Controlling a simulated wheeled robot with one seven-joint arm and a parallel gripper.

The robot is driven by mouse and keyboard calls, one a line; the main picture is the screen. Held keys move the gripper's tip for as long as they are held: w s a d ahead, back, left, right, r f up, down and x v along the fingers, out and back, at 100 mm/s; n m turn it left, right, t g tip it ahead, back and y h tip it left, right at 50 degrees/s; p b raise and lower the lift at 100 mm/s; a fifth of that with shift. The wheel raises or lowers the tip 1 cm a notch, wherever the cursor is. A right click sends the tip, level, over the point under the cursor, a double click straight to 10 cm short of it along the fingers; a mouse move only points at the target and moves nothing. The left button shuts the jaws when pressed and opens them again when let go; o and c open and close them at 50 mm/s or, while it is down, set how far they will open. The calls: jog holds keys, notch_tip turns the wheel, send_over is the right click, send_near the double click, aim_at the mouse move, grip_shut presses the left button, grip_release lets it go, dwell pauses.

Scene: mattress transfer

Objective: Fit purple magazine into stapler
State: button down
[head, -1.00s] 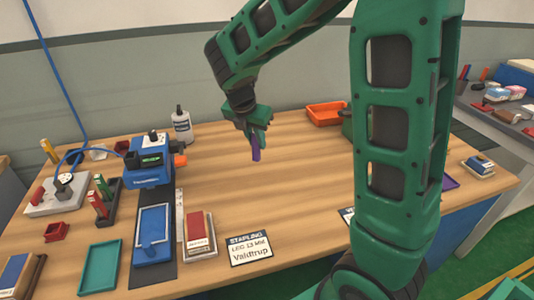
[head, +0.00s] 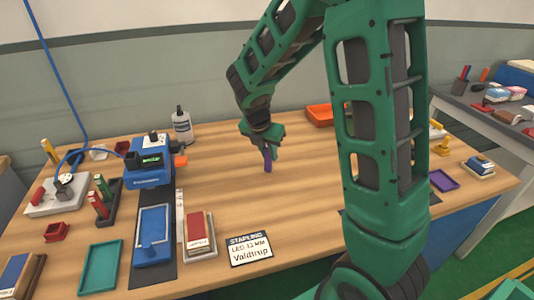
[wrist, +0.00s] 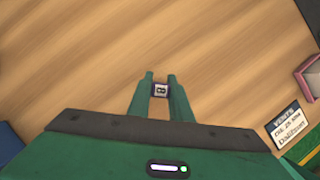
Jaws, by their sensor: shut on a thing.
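The purple magazine (head: 267,161) hangs upright from my gripper (head: 265,148), above the middle of the wooden bench. In the wrist view, its end with a letter-marked label (wrist: 160,90) shows between the two green fingers. My gripper is shut on it. A blue machine (head: 150,172) with a green display, apparently the stapler, stands on the bench to the left of my gripper. A blue bed with a metal frame (head: 153,232) lies in front of it. The magazine is well apart from the machine. The machine's magazine opening cannot be made out.
A dark rack (head: 106,208) holds green and red magazines left of the machine. A card reading "Stapling" (head: 249,248) lies at the front. An orange tray (head: 319,116) is at the back. The middle bench is clear.

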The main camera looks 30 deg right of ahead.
jog(key=shift+f, duration=0.1)
jog(key=c, duration=1.6)
grip_release()
jog(key=v, duration=1.2)
jog(key=shift+w, duration=0.1)
jog(key=s+d+m+y, duration=0.1)
jog(key=s+d+m, duration=0.2)
jog(key=s+m, duration=0.5)
jog(key=s+d+m+g+y, duration=0.1)
jog(key=s+d+m, duration=0.2)
jog(key=s+m, duration=0.4)
jog(key=s+d+m+g, duration=0.1)
jog(key=s+d+m, duration=0.3)
jog(key=s+m, duration=0.4)
jog(key=shift+s+d+m+y, duration=0.15)
jog(key=shift+s+m+y, duration=0.25)
jog(key=shift+m, duration=0.1)
jog(key=s+m, duration=0.4)
jog(key=s+a+f+m+y, duration=0.1)
jog(key=s+m, duration=0.1)
jog(key=shift+f+m+g, duration=0.1)
jog(key=shift+m+g, duration=0.2)
jog(key=shift+c, duration=0.2)
jog(key=shift+s+m, duration=0.25)
jog(key=shift+m, duration=0.05)
jog(key=shift+c, duration=0.6)
